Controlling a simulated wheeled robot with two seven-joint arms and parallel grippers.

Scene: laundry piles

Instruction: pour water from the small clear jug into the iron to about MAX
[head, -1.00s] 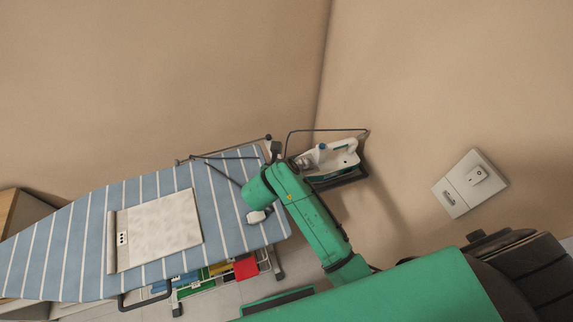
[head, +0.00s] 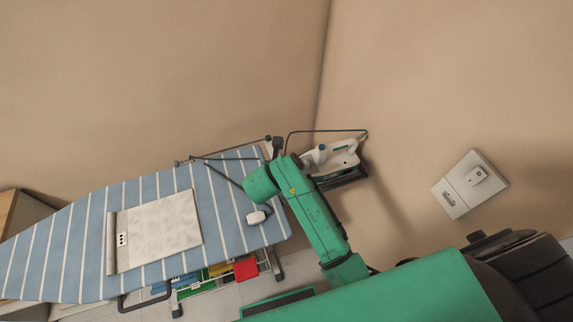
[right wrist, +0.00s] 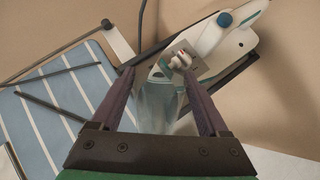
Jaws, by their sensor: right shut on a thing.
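The white and teal iron (head: 340,154) rests on a dark rest at the right end of the ironing board. It also shows in the right wrist view (right wrist: 232,38), beyond the fingertips. My right gripper (right wrist: 157,82) is shut on the small clear jug (right wrist: 157,108), which sits between the two dark fingers. The jug's far end overlaps the near end of the iron in this view; I cannot tell whether they touch. The water level and the MAX mark cannot be made out. In the head view my green right arm hides the jug. My left gripper is not in view.
The blue striped ironing board (head: 75,240) carries a pale folded cloth (head: 165,230). A dark cord (head: 325,131) runs above the iron. Beige walls meet behind it. A wall switch panel (head: 470,184) is at the right. Coloured items (head: 245,268) lie on a rack below the board.

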